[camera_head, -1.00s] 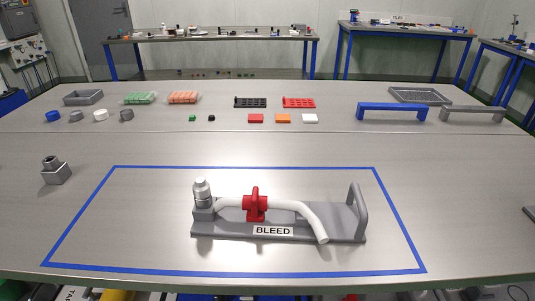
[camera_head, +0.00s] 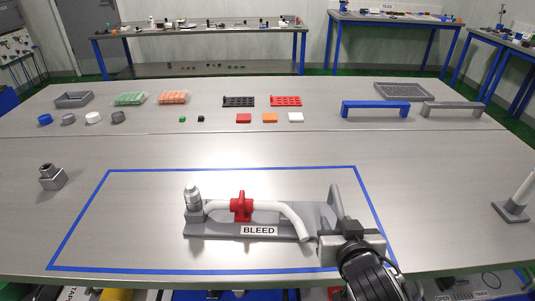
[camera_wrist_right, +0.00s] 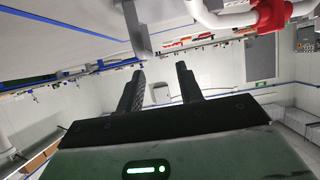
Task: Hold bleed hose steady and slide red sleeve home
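The grey bleed fixture (camera_head: 208,232), labelled BLEED, stands inside the blue outline on the table. A white hose (camera_head: 291,217) runs from the metal fitting (camera_head: 193,198) at its left and bends down at its right end. The red sleeve (camera_head: 241,206) sits around the hose near the middle; it also shows in the right wrist view (camera_wrist_right: 270,16). My right gripper (camera_head: 345,228) is at the fixture's right end, by the upright grey handle (camera_head: 335,201). In the right wrist view its fingers (camera_wrist_right: 160,75) are apart, with nothing clearly between them. My left gripper is out of view.
A metal block fitting (camera_head: 52,178) stands left of the outline. A grey stand with a white post (camera_head: 512,209) is at the right edge. Trays, caps, small blocks and a blue handle (camera_head: 375,108) line the back. The table between is clear.

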